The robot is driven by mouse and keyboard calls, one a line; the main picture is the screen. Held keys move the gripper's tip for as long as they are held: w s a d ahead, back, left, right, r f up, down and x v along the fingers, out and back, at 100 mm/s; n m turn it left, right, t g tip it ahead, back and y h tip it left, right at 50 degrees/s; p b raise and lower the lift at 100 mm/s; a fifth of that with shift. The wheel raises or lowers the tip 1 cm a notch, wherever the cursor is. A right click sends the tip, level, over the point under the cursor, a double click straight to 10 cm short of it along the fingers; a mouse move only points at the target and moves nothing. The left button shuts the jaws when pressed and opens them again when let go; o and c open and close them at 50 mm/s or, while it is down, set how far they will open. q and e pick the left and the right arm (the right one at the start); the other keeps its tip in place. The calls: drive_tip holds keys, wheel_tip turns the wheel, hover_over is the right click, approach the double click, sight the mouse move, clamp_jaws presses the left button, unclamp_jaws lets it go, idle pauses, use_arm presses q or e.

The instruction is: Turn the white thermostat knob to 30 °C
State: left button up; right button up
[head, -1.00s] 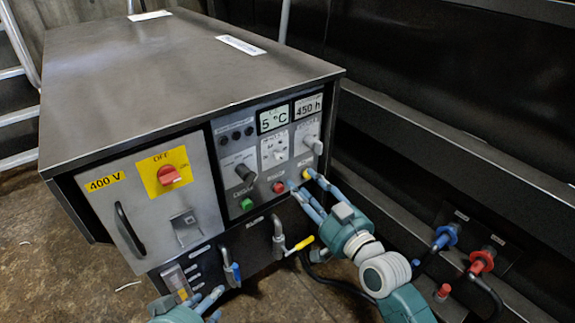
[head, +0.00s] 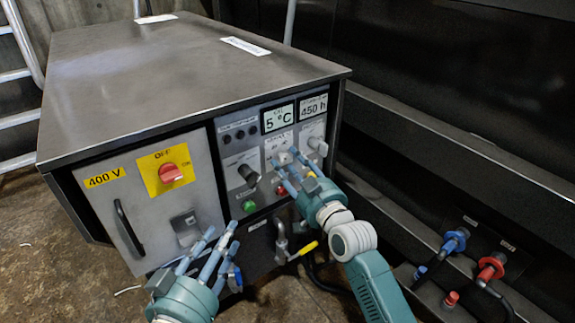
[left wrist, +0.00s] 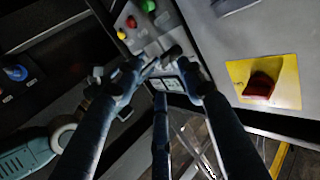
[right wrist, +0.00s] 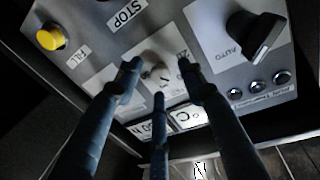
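The white thermostat knob (right wrist: 157,74) is on the grey control panel, below the display (head: 278,118) that reads 5 °C. In the head view the knob (head: 284,158) is partly covered by my right fingers. My right gripper (head: 288,166) is open at the panel front, its fingers spread around the knob; in the right wrist view the knob sits between the fingertips. I cannot tell whether any finger touches it. My left gripper (head: 224,236) is open and empty, in front of the panel's lower left part.
A dark selector knob (head: 247,175), a green button (head: 249,206) and a 450 h display (head: 313,107) share the panel. A red OFF switch (head: 170,172) is further left. A yellow-handled valve (head: 303,249) sits below. Blue (head: 452,241) and red (head: 490,268) couplings stand right.

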use_arm(q)
drive_tip(key=shift+w+d+r+t, duration=0.15)
drive_tip(key=shift+r+t, duration=0.35)
drive_tip(key=shift+r, duration=0.6)
use_arm(e)
drive_tip(key=shift+w+a, duration=0.3)
drive_tip(key=shift+w, duration=0.25)
clamp_jaws()
drive_tip(key=shift+r+m+p, duration=0.1)
drive_tip(key=shift+m+p, duration=0.4)
drive_tip(key=shift+p, duration=0.6)
use_arm(q)
drive_tip(key=s+a+f+g+y, duration=0.1)
drive_tip(key=s+a+f+g, duration=0.1)
drive_tip(key=s+f+g, duration=0.3)
drive_tip(key=s+a+f+g+y+p, duration=0.1)
drive_tip(key=s+a+f+g, duration=0.2)
drive_tip(key=f, duration=0.9)
drive_tip(key=s+g, duration=0.2)
drive_tip(key=s, duration=0.2)
drive_tip(key=shift+a+f+y, duration=0.2)
drive_tip(key=shift+f+y, duration=0.1)
drive_tip(key=shift+y, duration=0.1)
use_arm(e)
drive_tip(key=shift+m, duration=0.5)
unclamp_jaws()
drive_tip(key=shift+s, duration=0.1)
drive_tip(key=v, duration=1.1)
drive_tip(key=shift+s+d, duration=0.2)
drive_tip(key=shift+s, duration=0.15)
